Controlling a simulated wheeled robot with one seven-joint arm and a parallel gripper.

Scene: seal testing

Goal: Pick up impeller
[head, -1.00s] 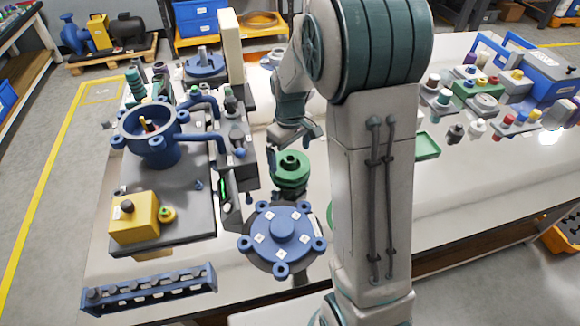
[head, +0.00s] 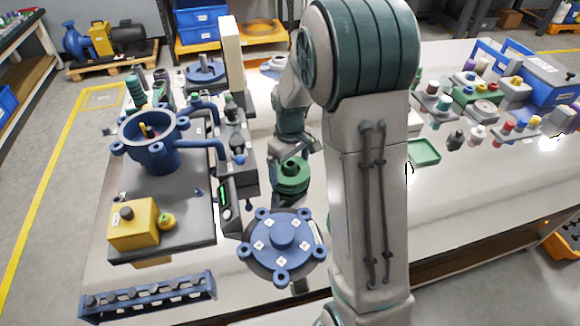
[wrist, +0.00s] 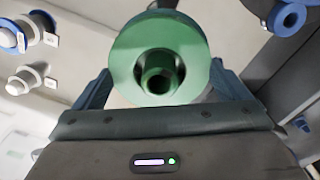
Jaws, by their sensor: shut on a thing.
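The green impeller (head: 291,176) is a round disc with a central hub, standing near the middle of the table just behind the round blue cover (head: 283,246). My gripper (head: 292,158) is at the impeller from above and behind. In the wrist view the impeller (wrist: 195,45) lies between the two fingers of my gripper (wrist: 160,85), one on each side of its rim. The gripper is shut on it. The impeller's hollow hub faces the wrist camera. Whether the impeller touches the table is hard to tell.
A blue pump housing (head: 152,155) and a yellow box (head: 134,222) stand on a dark plate at the left. A blue rack (head: 150,297) lies at the front left. A green tray (head: 424,152) is right of my arm. The table's right front is clear.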

